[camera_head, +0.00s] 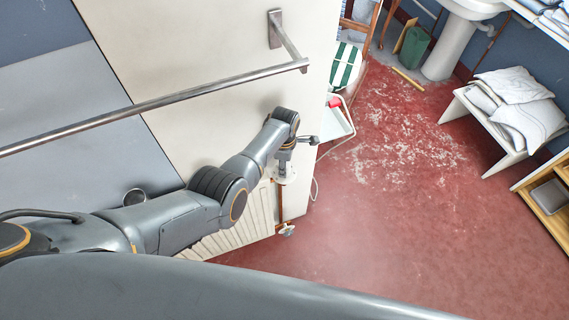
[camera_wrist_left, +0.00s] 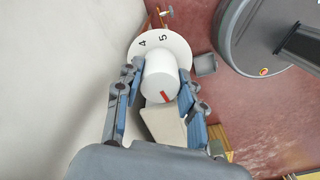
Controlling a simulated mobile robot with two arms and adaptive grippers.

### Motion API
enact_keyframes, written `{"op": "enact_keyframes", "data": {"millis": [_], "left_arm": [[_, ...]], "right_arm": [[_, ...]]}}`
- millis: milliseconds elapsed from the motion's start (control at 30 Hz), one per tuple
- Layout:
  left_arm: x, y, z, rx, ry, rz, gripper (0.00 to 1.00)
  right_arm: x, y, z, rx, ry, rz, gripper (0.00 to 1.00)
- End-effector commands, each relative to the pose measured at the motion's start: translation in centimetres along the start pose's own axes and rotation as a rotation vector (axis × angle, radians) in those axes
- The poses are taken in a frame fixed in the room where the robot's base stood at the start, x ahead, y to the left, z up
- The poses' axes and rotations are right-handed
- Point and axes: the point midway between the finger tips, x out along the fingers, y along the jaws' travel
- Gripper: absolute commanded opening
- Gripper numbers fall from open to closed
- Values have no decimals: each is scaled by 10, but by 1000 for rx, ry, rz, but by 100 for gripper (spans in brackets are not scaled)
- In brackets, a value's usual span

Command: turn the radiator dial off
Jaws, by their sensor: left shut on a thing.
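The radiator dial (camera_wrist_left: 160,80) is a white knob with a red mark on its front. Behind it is a white disc (camera_wrist_left: 178,45) where the numbers 4 and 5 show. In the left wrist view, my left gripper (camera_wrist_left: 157,86) is shut on the knob, with a blue-padded finger on each side. In the head view, the left gripper (camera_head: 285,160) points down at the dial (camera_head: 286,176), which shows as a small white piece at the upper right corner of the cream radiator (camera_head: 240,233). My right gripper is not in view.
A metal rail (camera_head: 160,101) runs above my left arm, beside a pale panel (camera_head: 200,45). A white tub (camera_head: 337,125) stands just past the dial. A white bench (camera_head: 490,120) with folded cloths is at the right. The red floor (camera_head: 400,220) is mostly clear.

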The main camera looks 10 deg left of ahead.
Motion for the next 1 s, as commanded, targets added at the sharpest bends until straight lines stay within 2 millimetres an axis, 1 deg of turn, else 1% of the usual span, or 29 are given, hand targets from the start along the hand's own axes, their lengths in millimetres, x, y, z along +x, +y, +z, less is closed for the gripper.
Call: {"op": "enact_keyframes", "data": {"millis": [200, 400, 933, 967, 1000], "left_arm": [[-1, 1, 0, -121, 1, 2, 7], [-1, 1, -1, -184, 2, 2, 7], [-1, 1, -1, -209, 2, 2, 7], [-1, 1, -1, -209, 2, 2, 41], [-1, 1, -1, -209, 2, 2, 49]], "right_arm": [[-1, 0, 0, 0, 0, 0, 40], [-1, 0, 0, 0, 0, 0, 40], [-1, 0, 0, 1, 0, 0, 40], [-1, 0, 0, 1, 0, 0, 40], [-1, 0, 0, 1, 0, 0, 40]]}}
